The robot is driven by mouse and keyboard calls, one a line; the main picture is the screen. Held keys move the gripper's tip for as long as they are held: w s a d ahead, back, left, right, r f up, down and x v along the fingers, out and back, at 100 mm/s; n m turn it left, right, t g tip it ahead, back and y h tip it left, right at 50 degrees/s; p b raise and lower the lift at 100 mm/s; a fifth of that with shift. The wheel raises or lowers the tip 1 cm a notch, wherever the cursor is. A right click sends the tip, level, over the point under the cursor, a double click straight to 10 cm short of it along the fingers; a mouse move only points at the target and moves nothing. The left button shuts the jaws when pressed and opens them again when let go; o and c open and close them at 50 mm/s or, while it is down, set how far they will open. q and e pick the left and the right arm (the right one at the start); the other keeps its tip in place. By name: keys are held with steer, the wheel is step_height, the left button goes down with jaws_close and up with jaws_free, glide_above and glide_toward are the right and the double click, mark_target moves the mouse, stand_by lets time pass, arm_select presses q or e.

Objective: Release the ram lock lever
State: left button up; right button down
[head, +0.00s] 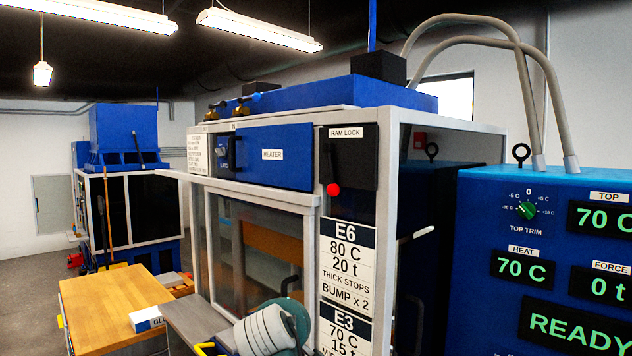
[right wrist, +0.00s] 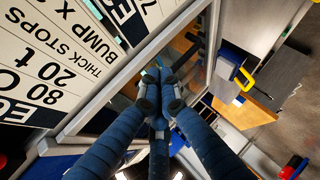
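The ram lock lever (head: 332,166) is a black handle with a red ball knob (head: 333,189). It hangs down on the black panel labelled RAM LOCK (head: 366,165), at the press's upper right front. A red patch at the lower left edge of the right wrist view may be the knob. My right gripper (right wrist: 160,84) shows blue fingers drawn together at their tips, with nothing clearly held. It is in front of the press door, beside the E6 card, apart from the lever. My left gripper is not in view.
The E6 and E3 cards (head: 346,265) are below the lever. A blue control cabinet (head: 470,215) stands at the right. A wooden table (head: 105,305) is at the lower left.

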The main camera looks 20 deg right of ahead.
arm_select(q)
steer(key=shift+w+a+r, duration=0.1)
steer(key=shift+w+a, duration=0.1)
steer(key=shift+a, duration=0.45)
arm_select(e)
step_height(320, 180, up, 31)
steer(key=w+n+t+h, duration=0.1)
steer(key=n+t+h, duration=0.1)
steer(key=h, duration=0.2)
steer(key=shift+a+f, duration=0.2)
steer(key=shift+a, duration=0.1)
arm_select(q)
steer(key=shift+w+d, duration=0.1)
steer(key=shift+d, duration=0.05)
